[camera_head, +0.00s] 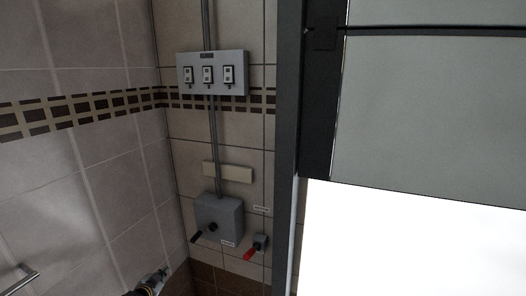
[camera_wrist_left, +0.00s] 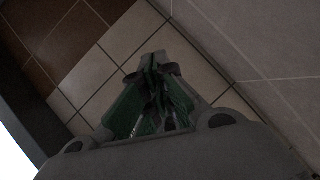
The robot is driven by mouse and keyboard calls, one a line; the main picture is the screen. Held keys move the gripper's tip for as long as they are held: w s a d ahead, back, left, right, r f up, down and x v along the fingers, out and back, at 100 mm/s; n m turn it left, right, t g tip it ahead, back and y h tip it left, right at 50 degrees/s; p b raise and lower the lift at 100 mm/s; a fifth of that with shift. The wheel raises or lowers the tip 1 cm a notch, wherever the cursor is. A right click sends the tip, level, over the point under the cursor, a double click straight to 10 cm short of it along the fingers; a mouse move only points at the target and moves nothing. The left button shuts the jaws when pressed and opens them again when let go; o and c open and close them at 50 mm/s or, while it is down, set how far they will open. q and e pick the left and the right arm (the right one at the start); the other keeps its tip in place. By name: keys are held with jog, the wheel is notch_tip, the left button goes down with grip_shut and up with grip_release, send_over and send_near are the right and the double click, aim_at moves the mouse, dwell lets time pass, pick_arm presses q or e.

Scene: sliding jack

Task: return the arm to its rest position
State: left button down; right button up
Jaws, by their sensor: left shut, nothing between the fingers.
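My left gripper (camera_head: 160,274) shows only in part at the bottom edge of the head view, low and in front of the tiled corner. It is to the left of and below the grey wall box, apart from it. In the left wrist view the left gripper (camera_wrist_left: 156,62) is shut and empty, its green-sided fingers together, with wall tiles behind it. The rest of the left arm is mostly out of the picture. My right gripper is in neither view.
A grey box (camera_head: 217,216) with a black-handled lever is on the wall, with a red-handled lever (camera_head: 254,247) to its right. A panel with three switches (camera_head: 213,73) is above. A metal bar (camera_head: 20,279) is at lower left. A dark frame (camera_head: 287,130) stands right.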

pick_arm(q)
jog(key=s+f+n+g+y, duration=0.25)
jog(key=s+f+g, duration=0.35)
jog(key=s+f, duration=2.15)
jog(key=s+d+f+g, duration=0.2)
jog(key=s+d+f, duration=0.3)
jog(key=s, duration=0.7)
jog(key=s+d+f+n+g+h+b, duration=0.1)
jog(key=s+d+f, duration=0.4)
jog(key=s, duration=0.7)
jog(key=s+d+f+g+h, duration=0.1)
jog(key=s+d+f, duration=0.5)
jog(key=s, duration=0.6)
jog(key=shift+s+n+g+b, duration=0.35)
jog(key=shift+g, duration=0.55)
jog(key=shift+w+h, duration=0.15)
jog(key=shift+h, duration=0.1)
